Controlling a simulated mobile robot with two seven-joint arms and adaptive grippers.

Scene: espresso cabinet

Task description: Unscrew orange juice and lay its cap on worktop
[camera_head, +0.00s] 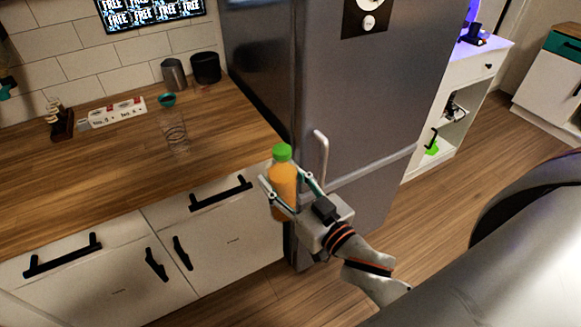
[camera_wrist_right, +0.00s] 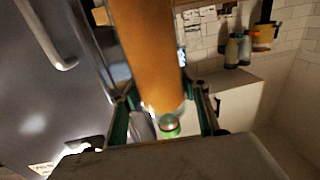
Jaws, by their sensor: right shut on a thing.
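The orange juice (camera_head: 283,185) is a bottle of orange liquid with its green cap (camera_head: 281,153) on top. My right gripper (camera_head: 287,192) is shut around the bottle's body, below the cap. It holds the bottle nearly upright in the air, in front of the worktop's right end and beside the fridge. In the right wrist view the orange body (camera_wrist_right: 146,55) stands between the two fingers. The wooden worktop (camera_head: 100,175) is to the left, with bare wood along its front. My left gripper is not in view.
Two dark canisters (camera_head: 205,68), a white sign block (camera_head: 117,112) and small bottles (camera_head: 60,122) stand at the back. The grey fridge (camera_head: 365,100) with its handle (camera_head: 321,155) is close to the right gripper.

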